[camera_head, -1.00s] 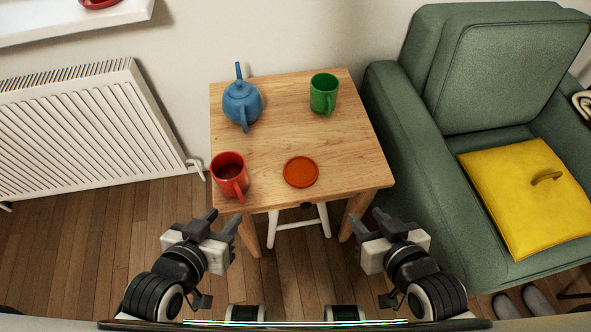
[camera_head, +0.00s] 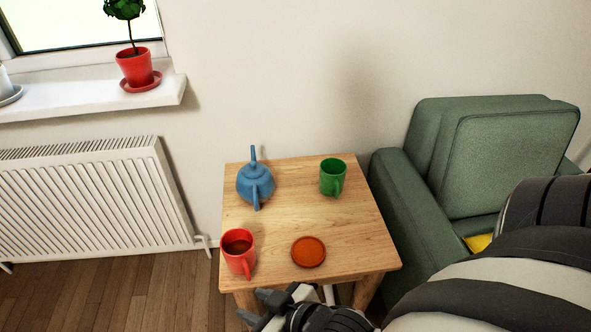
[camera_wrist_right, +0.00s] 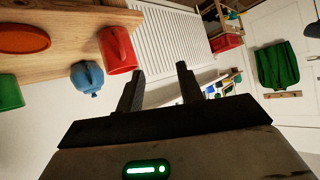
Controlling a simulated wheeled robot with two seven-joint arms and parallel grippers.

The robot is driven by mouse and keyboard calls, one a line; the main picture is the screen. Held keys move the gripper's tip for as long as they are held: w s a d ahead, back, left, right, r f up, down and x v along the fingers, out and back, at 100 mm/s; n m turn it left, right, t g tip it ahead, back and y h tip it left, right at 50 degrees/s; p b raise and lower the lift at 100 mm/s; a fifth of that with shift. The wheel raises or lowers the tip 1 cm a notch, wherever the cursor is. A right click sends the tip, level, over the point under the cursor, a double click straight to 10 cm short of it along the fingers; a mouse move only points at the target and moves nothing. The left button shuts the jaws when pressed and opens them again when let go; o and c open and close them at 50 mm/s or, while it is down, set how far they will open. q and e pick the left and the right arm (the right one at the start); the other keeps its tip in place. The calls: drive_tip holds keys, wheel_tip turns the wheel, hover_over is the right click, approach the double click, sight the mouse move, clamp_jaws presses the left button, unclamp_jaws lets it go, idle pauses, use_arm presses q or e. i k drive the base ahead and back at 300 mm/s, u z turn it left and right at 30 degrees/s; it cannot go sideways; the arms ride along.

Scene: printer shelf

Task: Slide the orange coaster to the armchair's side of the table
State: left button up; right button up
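The orange coaster (camera_head: 308,252) lies flat near the front edge of the wooden table (camera_head: 290,225), right of the red mug (camera_head: 238,254). It also shows in the right wrist view (camera_wrist_right: 24,39). The green armchair (camera_head: 405,225) stands along the table's right side. My right gripper (camera_head: 253,305) is low in front of the table's front left corner, below the red mug in the picture. It is apart from the coaster. In the right wrist view its two fingers (camera_wrist_right: 159,82) are spread with nothing between them. My left gripper is out of view.
A blue teapot (camera_head: 255,184) and a green mug (camera_head: 333,178) stand at the back of the table. The tabletop right of the coaster is bare. A white radiator (camera_head: 90,200) is at left. My right arm covers the lower right of the head view.

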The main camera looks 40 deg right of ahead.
sight(308, 252)
drive_tip(key=u, duration=0.05)
drive_tip(key=k, duration=0.45)
drive_tip(key=z, duration=1.15)
drive_tip(key=i, duration=0.45)
drive_tip(key=u, duration=0.05)
